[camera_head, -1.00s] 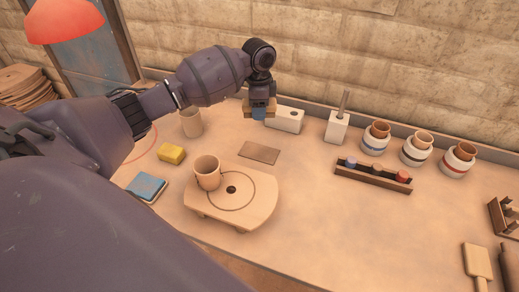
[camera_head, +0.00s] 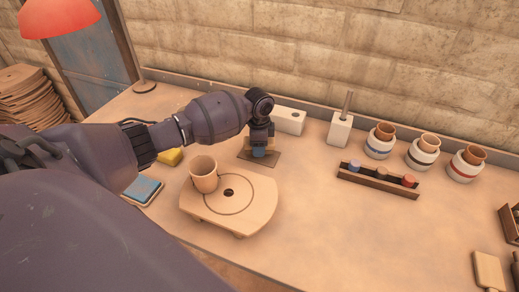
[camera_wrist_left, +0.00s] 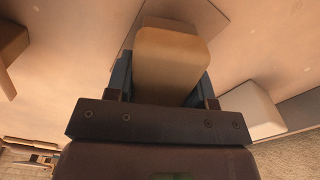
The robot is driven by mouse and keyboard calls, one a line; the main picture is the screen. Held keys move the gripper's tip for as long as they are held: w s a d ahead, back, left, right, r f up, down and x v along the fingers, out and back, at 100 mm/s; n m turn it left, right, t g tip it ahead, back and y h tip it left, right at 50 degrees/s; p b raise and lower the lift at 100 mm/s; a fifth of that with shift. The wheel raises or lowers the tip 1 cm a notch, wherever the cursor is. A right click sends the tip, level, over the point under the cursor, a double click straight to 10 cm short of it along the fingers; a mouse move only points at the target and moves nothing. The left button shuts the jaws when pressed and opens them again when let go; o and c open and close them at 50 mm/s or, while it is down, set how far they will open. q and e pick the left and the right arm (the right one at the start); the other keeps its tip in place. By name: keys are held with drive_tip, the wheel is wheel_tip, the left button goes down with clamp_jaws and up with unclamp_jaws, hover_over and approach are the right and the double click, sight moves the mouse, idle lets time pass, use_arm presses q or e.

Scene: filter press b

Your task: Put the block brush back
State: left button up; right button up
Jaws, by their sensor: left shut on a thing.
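The block brush is a tan block (camera_wrist_left: 172,62) between the two fingers of my left gripper in the left wrist view. My left gripper (camera_head: 262,149) is shut on it, low over a flat brown rectangular mat (camera_head: 273,161) in the head view. The gripper hides most of the brush there, and I cannot tell whether the brush touches the mat. The brush's underside is hidden. My right gripper is not in view.
A white block with a hole (camera_head: 290,120) stands just behind the gripper. A yellow sponge (camera_head: 170,156) lies left. A rack of small coloured pieces (camera_head: 378,182) and several jars stand right.

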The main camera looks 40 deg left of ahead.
use_arm(q)
drive_tip(key=shift+f, duration=0.9)
drive_tip(key=o, duration=0.9)
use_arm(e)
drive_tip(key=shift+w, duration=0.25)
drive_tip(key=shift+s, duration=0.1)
